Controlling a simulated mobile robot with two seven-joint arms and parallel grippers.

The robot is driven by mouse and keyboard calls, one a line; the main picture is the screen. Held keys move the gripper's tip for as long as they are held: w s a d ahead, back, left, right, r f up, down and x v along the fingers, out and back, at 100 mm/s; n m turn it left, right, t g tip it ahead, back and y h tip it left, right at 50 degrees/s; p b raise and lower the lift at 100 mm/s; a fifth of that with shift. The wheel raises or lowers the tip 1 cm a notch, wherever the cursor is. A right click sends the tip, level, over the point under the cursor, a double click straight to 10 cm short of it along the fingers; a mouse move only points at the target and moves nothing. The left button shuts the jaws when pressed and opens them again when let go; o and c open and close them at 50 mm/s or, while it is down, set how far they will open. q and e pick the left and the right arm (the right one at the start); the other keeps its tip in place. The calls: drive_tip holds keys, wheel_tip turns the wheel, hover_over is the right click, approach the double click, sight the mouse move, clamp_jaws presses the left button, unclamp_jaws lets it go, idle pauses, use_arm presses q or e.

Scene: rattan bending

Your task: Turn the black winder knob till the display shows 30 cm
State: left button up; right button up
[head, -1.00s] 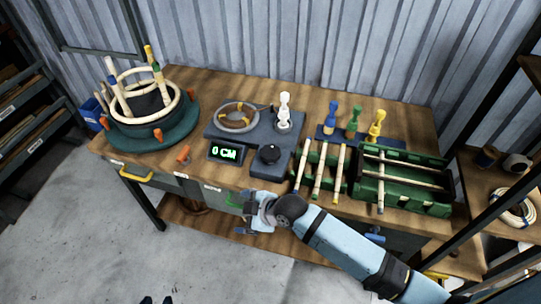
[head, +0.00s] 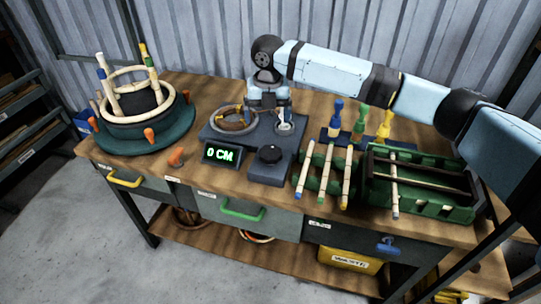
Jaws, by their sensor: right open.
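The black winder knob (head: 270,153) sits on a raised block at the front right of the dark winder base. The display (head: 222,154) left of it reads 0 CM in green. A ring-shaped coil (head: 234,118) lies at the back left of the base. My right gripper (head: 269,107) points down over the back of the base, behind the knob and apart from it. It is open. My left gripper is out of view.
A round green-based jig (head: 175,138) with rattan rings stands left. Blue, green and yellow pegs (head: 359,122) stand back right, under my right arm. Sticks (head: 325,172) and a green crate (head: 440,211) lie front right. An orange item (head: 176,157) lies near the front edge.

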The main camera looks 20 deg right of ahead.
sight(270, 151)
drive_tip(key=f, duration=0.8)
drive_tip(key=d+f+b, duration=0.1)
drive_tip(key=f, duration=0.3)
drive_tip(key=shift+w+f, duration=0.2)
drive_tip(key=shift+f, duration=0.1)
drive_tip(key=c, duration=0.9)
